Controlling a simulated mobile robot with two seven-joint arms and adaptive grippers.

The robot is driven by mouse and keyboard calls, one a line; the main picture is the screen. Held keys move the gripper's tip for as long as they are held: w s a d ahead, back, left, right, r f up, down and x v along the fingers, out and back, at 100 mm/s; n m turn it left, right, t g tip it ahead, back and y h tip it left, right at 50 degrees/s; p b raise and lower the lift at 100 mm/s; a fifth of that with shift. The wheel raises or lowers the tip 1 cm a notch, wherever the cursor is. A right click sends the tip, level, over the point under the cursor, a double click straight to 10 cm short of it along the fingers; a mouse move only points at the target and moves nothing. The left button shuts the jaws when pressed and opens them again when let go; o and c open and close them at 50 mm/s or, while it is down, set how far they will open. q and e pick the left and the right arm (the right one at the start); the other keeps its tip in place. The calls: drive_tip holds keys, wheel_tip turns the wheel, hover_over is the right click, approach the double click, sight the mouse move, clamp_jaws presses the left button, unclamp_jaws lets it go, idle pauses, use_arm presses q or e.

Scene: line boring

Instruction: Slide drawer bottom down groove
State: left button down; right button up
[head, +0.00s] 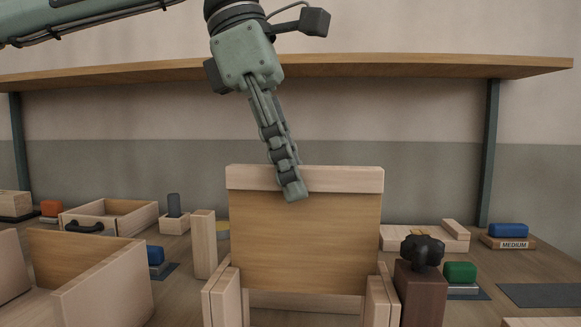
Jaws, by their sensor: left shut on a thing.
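The drawer bottom (305,235) is a flat brown wood panel, standing upright in the middle of the head view with a pale wood strip (345,180) along its top. My left gripper (291,188) comes down from above and is shut at the strip, holding the panel. The panel's lower part is between the pale left side (223,300) and right side (379,302) of a drawer frame. A pale cross piece (305,302) shows below the panel. I cannot tell whether the panel's edges sit in the grooves. My right gripper is out of view.
A dark brown block with a black knob (422,250) stands close right of the frame. A drawer box (105,285) stands at left, another (110,215) behind it. Green (460,271) and blue (508,230) blocks lie at right. A shelf (400,66) spans the back.

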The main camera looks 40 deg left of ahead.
use_arm(q)
drive_tip(key=shift+f+b, duration=0.7)
drive_tip(key=shift+f, duration=0.55)
drive_tip(key=shift+p, duration=0.3)
drive_tip(key=shift+f+b, duration=1.7)
drive_tip(key=shift+f, duration=1.1)
drive_tip(key=c, duration=1.3)
unclamp_jaws()
drive_tip(key=shift+c, duration=0.2)
drive_tip(key=shift+r, duration=0.1)
drive_tip(key=shift+p+v, duration=3.4)
drive_tip(key=shift+v, duration=0.65)
drive_tip(key=shift+s+d, duration=0.1)
